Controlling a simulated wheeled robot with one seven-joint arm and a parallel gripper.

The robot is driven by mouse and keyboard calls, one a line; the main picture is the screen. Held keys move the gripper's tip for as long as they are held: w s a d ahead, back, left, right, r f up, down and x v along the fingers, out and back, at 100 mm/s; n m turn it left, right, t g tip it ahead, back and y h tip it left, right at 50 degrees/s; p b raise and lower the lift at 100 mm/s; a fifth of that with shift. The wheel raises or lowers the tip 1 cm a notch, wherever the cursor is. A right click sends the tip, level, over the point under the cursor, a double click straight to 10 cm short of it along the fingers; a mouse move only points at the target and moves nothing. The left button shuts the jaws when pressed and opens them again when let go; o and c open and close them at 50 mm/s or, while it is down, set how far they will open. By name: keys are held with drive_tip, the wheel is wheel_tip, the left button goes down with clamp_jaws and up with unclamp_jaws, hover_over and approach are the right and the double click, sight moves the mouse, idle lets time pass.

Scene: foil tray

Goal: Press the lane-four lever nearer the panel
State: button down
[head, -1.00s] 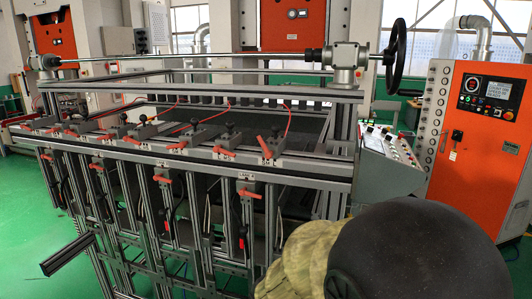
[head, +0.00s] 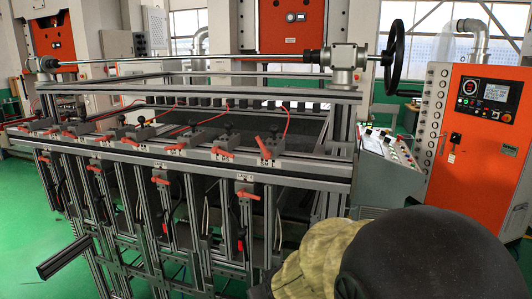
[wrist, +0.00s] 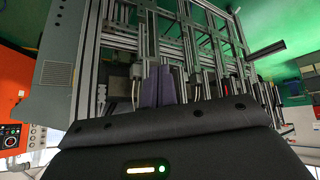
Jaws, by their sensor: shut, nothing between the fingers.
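The lane-four lever nearer the control panel is the red-orange lever (head: 265,148) at the right end of the top rail, in the head view. It stands tilted up over a small printed label. A second red lever (head: 222,153) sits just left of it. Below, a lane plate (head: 244,178) and another red lever (head: 244,194) are on the front rail. My gripper (wrist: 158,88) shows in the wrist view as two purplish fingers, shut and empty, in front of the aluminium frame. In the head view it is hidden behind my arm. I see no contact with a lever.
The grey sloped control panel (head: 390,150) adjoins the rail's right end. An orange cabinet (head: 468,165) stands beyond it. A black handwheel (head: 393,55) is above. A loose-ended profile (head: 68,257) juts out at lower left. Green floor (head: 30,215) is open at left.

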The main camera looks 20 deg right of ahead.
drive_tip(key=w+d+r+n+t+b, duration=0.1)
drive_tip(key=w+d+r+t, duration=0.25)
drive_tip(key=r, duration=0.35)
drive_tip(key=w+d+r+n+t+b, duration=0.1)
drive_tip(key=w+d+r+t, duration=0.3)
drive_tip(key=r, duration=0.3)
drive_tip(key=s+r+n+t+y, duration=0.2)
drive_tip(key=r+t, duration=0.1)
drive_tip(key=r, duration=0.3)
drive_tip(key=s+r+n+t+y+b, duration=0.1)
drive_tip(key=r+n+t+y, duration=0.2)
drive_tip(key=r, duration=0.3)
drive_tip(key=shift+s+a+r+n+t, duration=0.15)
drive_tip(key=shift+s+r+n+t, duration=0.2)
drive_tip(key=shift+t, duration=0.3)
drive_tip(key=shift+s, duration=0.1)
drive_tip(key=shift+a, duration=0.1)
